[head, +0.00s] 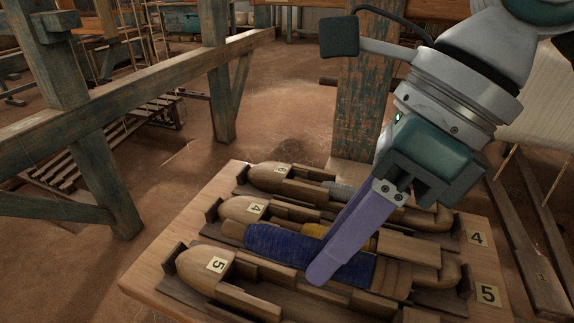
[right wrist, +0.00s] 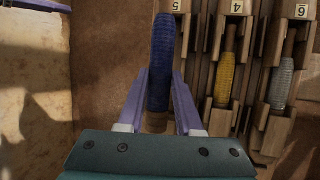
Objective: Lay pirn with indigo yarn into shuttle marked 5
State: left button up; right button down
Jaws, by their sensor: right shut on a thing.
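My right gripper (head: 330,262) comes in from the upper right, its purple fingers shut on the pirn with indigo yarn (head: 276,243). The pirn is held above the shuttles, roughly lengthwise with them. The wooden shuttle marked 5 (head: 196,268) lies nearest on the bench, partly hidden by the pirn and fingers. In the right wrist view the indigo pirn (right wrist: 161,62) is between the fingers, left of shuttle 5 (right wrist: 203,72) in the picture. That shuttle's visible hollow shows no yarn.
Shuttle 4 (head: 238,208) holds a yellow pirn (right wrist: 224,80), and shuttle 6 (right wrist: 298,40) holds a grey one (right wrist: 281,85). They lie close beside shuttle 5 on a wooden bench top (head: 150,283). Loom beams (head: 120,88) stand at left.

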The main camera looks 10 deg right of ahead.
jog(key=shift+f+b, duration=0.3)
jog(key=shift+f, duration=0.2)
notch_tip(320, 180, down, 7)
jog(key=b, duration=0.5)
jog(key=shift+r+b, duration=0.1)
jog(key=shift+b, duration=0.2)
jog(key=c, duration=0.5)
grip_release()
jog(key=shift+r, duration=0.1)
notch_tip(320, 180, up, 8)
jog(key=p, duration=0.6)
jog(key=shift+p, duration=0.35)
